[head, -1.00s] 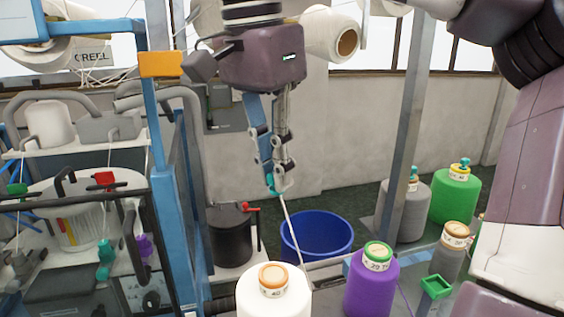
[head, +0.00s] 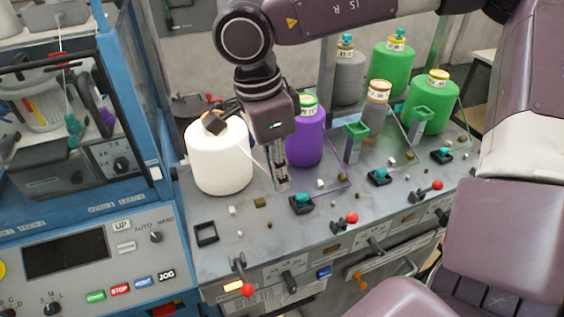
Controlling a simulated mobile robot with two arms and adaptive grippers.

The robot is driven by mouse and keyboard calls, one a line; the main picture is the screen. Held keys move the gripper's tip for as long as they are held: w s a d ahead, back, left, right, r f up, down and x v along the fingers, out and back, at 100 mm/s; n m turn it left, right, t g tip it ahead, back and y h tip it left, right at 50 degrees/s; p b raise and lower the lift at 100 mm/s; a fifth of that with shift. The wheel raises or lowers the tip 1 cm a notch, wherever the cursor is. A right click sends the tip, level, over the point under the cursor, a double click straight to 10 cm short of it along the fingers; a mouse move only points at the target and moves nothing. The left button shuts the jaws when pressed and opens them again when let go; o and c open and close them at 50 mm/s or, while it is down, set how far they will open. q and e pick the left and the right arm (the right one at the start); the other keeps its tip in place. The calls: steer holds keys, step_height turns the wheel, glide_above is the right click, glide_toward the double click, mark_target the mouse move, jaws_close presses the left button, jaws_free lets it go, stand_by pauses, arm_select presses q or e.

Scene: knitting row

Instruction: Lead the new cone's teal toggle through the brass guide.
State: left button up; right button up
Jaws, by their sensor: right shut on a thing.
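The new cone is probably the white cone (head: 220,160) at the left end of the grey bench. My right gripper (head: 281,186) points down just right of it, low over the bench, with its fingers close together. A white yarn runs from the cone to the fingers. The teal toggle at the fingertips does not show clearly now. A small brass-coloured block (head: 260,202) sits on the bench left of and below the fingertips; I cannot tell whether it is the brass guide. The fingertips look apart from it. My left gripper is not in view.
An empty black square holder (head: 206,233) lies at front left. Black holders with teal pieces (head: 302,203) line the bench to the right. A purple cone (head: 305,140) stands behind my gripper, green and grey cones beyond. Red-knobbed levers (head: 248,289) line the front edge.

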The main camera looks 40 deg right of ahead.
steer(key=shift+f, duration=0.3)
steer(key=shift+w+f+b, duration=0.1)
steer(key=shift+f+b, duration=0.2)
steer(key=shift+f, duration=0.15)
steer(key=shift+f+b, duration=0.4)
steer(key=shift+f, duration=0.4)
steer(key=shift+f+b, duration=0.7)
steer(key=shift+f, duration=1.1)
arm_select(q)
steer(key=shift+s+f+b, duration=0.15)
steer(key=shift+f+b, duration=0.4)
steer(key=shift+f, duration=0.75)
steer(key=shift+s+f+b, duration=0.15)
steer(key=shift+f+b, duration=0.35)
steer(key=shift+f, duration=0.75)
arm_select(e)
steer(key=shift+w+a, duration=0.2)
steer(key=shift+a, duration=0.7)
steer(key=shift+w+a, duration=0.25)
steer(key=shift+a, duration=0.7)
steer(key=shift+w+a, duration=0.2)
steer(key=shift+a, duration=0.7)
steer(key=shift+r, duration=0.1)
